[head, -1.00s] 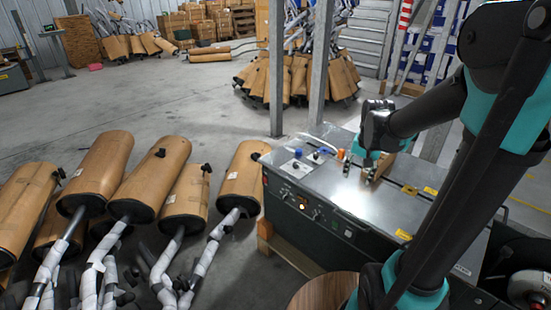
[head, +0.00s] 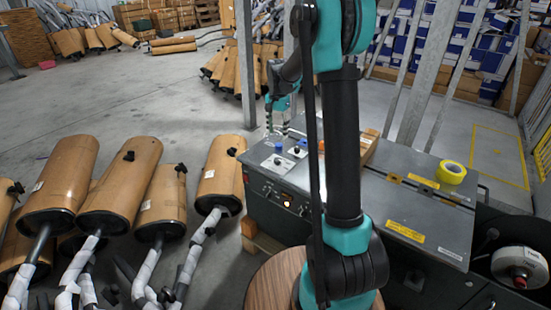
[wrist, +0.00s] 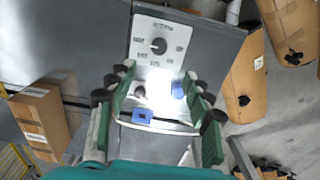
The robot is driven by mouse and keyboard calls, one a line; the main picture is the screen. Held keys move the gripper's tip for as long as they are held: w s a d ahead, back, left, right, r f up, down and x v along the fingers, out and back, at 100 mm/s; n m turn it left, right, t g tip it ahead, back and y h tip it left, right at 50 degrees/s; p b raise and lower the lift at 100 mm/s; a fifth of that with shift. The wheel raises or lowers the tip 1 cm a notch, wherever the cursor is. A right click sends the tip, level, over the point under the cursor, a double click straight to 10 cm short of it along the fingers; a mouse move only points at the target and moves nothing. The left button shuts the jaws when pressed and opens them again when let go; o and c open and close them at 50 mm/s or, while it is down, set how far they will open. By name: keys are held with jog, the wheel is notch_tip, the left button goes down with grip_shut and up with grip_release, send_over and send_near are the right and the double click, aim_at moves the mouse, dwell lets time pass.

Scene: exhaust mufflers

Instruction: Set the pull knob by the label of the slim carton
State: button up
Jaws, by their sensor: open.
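My gripper (head: 279,120) hangs above the left end of the grey bench, partly behind my arm. In the wrist view my gripper (wrist: 159,74) is open, with nothing between its fingers. Beyond the fingertips is a white dial plate with a black knob (wrist: 158,46). Between the fingers are a small dark knob (wrist: 140,91) and a blue piece (wrist: 178,90); another blue piece (wrist: 142,117) is nearer. I cannot tell which is the pull knob. A brown carton with a label (wrist: 40,121) lies at left; it also shows in the head view (head: 369,146), partly behind my arm.
The grey bench (head: 400,200) carries yellow labels and a yellow tape roll (head: 451,172). A round wooden top (head: 272,283) stands in front. Wrapped mufflers (head: 135,180) crowd the floor at left. A steel post (head: 246,70) rises behind the bench.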

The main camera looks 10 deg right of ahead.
aim_at(278, 159)
notch_tip(278, 159, down, 14)
jog(key=shift+d+f, duration=0.1)
dwell(0.5)
jog(key=c, duration=1.2)
jog(key=shift+o, duration=0.2)
jog(key=shift+n, duration=0.3)
jog(key=n, duration=0.3)
jog(key=shift+n, duration=2.6)
